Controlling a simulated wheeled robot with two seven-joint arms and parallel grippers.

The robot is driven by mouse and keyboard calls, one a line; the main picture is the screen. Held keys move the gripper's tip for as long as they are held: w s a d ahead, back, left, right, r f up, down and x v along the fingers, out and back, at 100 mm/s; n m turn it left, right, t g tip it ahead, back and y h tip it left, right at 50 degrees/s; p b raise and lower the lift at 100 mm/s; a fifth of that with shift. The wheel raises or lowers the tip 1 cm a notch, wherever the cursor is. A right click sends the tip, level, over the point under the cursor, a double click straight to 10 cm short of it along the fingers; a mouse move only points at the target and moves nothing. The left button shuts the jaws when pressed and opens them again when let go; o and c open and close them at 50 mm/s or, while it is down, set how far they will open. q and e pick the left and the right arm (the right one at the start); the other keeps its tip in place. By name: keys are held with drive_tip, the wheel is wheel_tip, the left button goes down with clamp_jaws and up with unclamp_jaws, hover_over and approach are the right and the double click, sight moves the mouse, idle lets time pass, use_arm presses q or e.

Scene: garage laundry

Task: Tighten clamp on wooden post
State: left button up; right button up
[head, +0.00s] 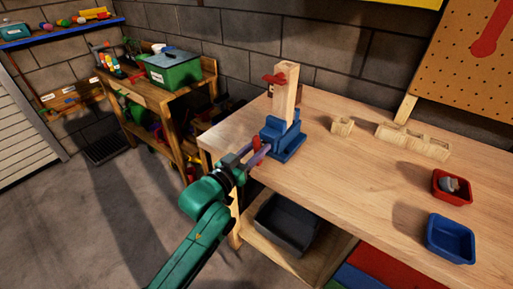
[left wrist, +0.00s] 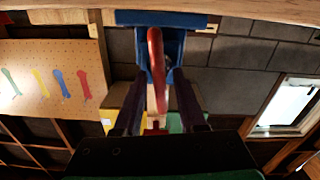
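The wooden post (head: 285,95) stands upright in a blue clamp (head: 290,147) near the table's left corner. A red piece (head: 272,79) sits near the post's top. The clamp's red handle (head: 257,147) is on its front side, facing my arm. My left gripper (head: 254,155) is at this handle. In the left wrist view, the red handle (left wrist: 156,65) lies between the two dark fingers of my left gripper (left wrist: 160,90), with gaps visible on both sides. The blue clamp (left wrist: 172,45) is just beyond it. My right gripper is not in view.
Wooden blocks (head: 413,140) lie at the table's back. A red bin (head: 452,187) with a grey item and a blue bin (head: 450,239) stand at the right. A dark tray (head: 287,224) sits on the lower shelf. The table's middle is clear.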

use_arm(q)
clamp_jaws()
drive_tip(key=shift+d+r+m+p, duration=0.15)
drive_tip(key=shift+m+p, duration=0.4)
drive_tip(key=shift+m, duration=0.35)
drive_tip(key=shift+f+m, duration=0.2)
drive_tip(key=shift+m, duration=0.8)
drive_tip(key=shift+o, duration=1.6)
unclamp_jaws()
drive_tip(key=shift+s, duration=0.1)
